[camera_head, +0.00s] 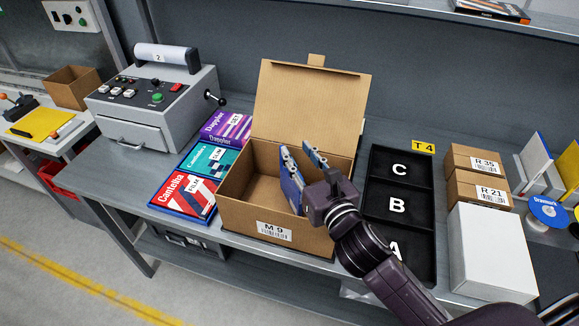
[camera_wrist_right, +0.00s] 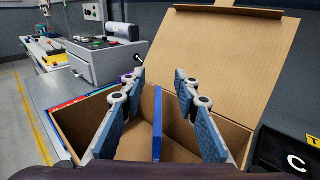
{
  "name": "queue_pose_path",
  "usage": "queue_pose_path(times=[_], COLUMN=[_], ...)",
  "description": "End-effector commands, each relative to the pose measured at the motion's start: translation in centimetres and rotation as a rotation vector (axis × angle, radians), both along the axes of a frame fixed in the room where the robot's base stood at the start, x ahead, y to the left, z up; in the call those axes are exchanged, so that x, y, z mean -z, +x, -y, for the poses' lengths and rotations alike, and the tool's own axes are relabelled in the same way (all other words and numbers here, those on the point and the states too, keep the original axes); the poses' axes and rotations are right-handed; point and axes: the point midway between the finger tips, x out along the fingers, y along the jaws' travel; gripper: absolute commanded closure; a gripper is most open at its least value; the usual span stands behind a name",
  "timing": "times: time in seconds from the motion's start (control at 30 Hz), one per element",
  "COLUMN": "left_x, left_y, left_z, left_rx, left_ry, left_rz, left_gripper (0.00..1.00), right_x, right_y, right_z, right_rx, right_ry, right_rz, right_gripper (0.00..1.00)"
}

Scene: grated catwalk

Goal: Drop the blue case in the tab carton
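The tab carton (camera_head: 232,215) is an open brown box labelled M 9, with its lid raised at the back and a tab on top. It also shows in the right wrist view (camera_wrist_right: 80,127). My right gripper (camera_head: 302,165) reaches into the carton from the right. Its blue-padded fingers are spread apart. In the right wrist view, the blue case (camera_wrist_right: 157,125) stands on edge between the fingers, inside the carton, with gaps on both sides. Its lower end is hard to see. In the head view the case is hard to tell from the blue finger pads. My left gripper is not in view.
Several flat boxes (camera_head: 183,194) lie left of the carton, beside a grey machine (camera_head: 150,105). Right of it are a black tray (camera_head: 382,163) marked A, B, C, small cartons (camera_head: 466,160) and a white box (camera_head: 490,250). The bench front edge is close.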

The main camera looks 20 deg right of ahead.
Motion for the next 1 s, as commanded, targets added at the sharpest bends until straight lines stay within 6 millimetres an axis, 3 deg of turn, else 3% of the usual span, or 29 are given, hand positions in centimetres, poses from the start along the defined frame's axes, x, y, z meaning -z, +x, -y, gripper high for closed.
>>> queue_pose_path(times=[0.2, 0.43, 0.63, 1.0], left_x=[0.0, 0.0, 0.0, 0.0], left_y=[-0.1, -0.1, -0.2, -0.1], left_z=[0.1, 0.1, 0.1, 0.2], left_rx=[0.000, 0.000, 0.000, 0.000], left_ry=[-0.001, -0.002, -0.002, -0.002], left_rz=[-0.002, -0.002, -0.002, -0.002], left_gripper=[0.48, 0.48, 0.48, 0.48], right_x=[0.0, -0.3, -0.4, -0.5], right_y=[-4.3, -7.3, -8.6, -8.7], right_z=[0.4, 0.8, 0.9, 0.9], right_rx=[0.000, 0.001, 0.001, 0.001], right_ry=[-0.001, 0.000, -0.001, -0.001], right_rz=[-0.004, -0.002, 0.000, 0.000], right_gripper=[0.71, 0.71, 0.71, 0.71])
